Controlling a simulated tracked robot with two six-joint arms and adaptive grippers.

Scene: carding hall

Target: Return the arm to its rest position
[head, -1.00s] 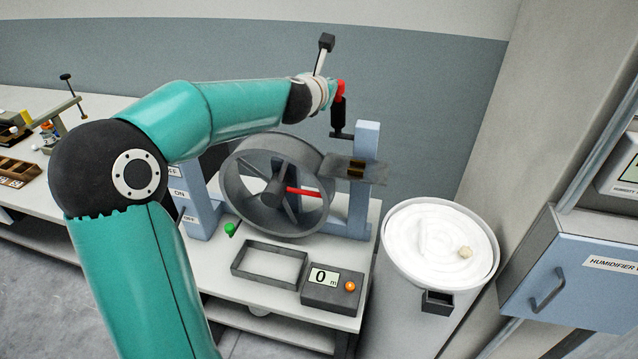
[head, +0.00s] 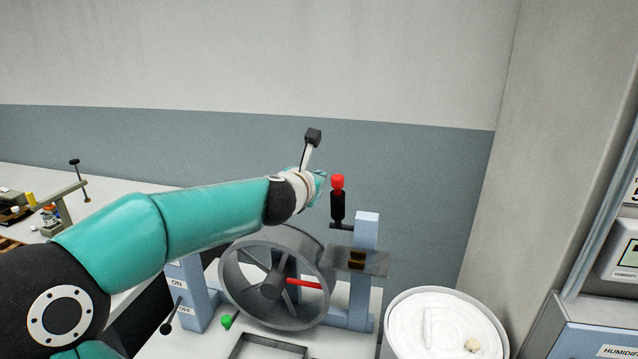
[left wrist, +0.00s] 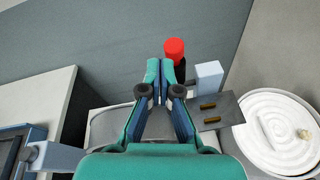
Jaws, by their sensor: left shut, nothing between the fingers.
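My left arm comes in from the left in the head view and reaches across above the reel machine. My left gripper (head: 322,183) is small and partly hidden there, just left of the red-topped black handle (head: 337,200). In the left wrist view the gripper (left wrist: 160,68) has its fingers together with nothing between them. The red knob (left wrist: 174,48) shows just beyond the fingertips. I cannot tell whether they touch it in that view; in the head view a small gap shows. My right gripper is not in view.
The grey wheel (head: 235,275) with a red spoke stands between blue posts (head: 364,270) below the arm. A round white-filled can (head: 400,345) stands at right, with the blue humidifier cabinet (head: 580,335) beyond. A bench (head: 120,195) holds small items at left. Air above is clear.

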